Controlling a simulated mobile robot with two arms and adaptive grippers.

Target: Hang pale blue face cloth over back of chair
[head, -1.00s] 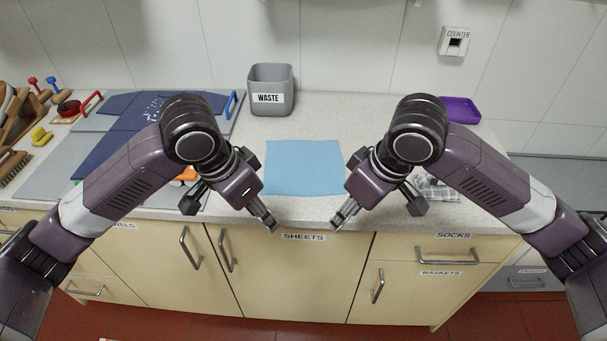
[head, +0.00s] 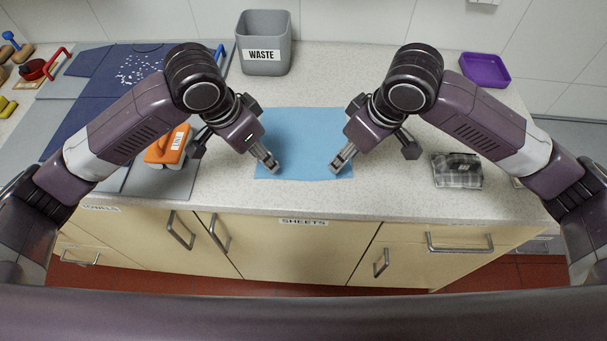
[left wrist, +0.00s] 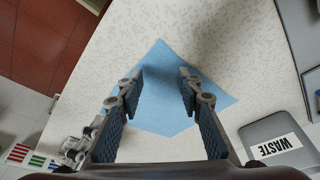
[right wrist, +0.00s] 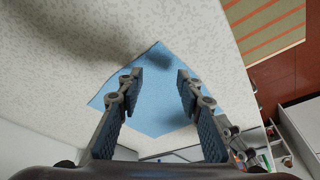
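The pale blue face cloth (head: 305,136) lies flat on the speckled counter, between my two arms in the head view. It also shows beyond the fingers in the left wrist view (left wrist: 163,90) and the right wrist view (right wrist: 160,98). My left gripper (head: 272,168) appears over the cloth's near left part, its fingers (left wrist: 158,92) apart and empty. My right gripper (head: 338,166) appears over the near right part, its fingers (right wrist: 160,92) also apart and empty. Both look raised above the cloth. No chair can be made out.
A grey waste bin (head: 264,62) stands behind the cloth. An orange-topped block (head: 168,148) sits at the left, near blue and grey fabric. A checked folded cloth (head: 457,171) and a purple tray (head: 485,70) are at the right. Bare counter surrounds the cloth.

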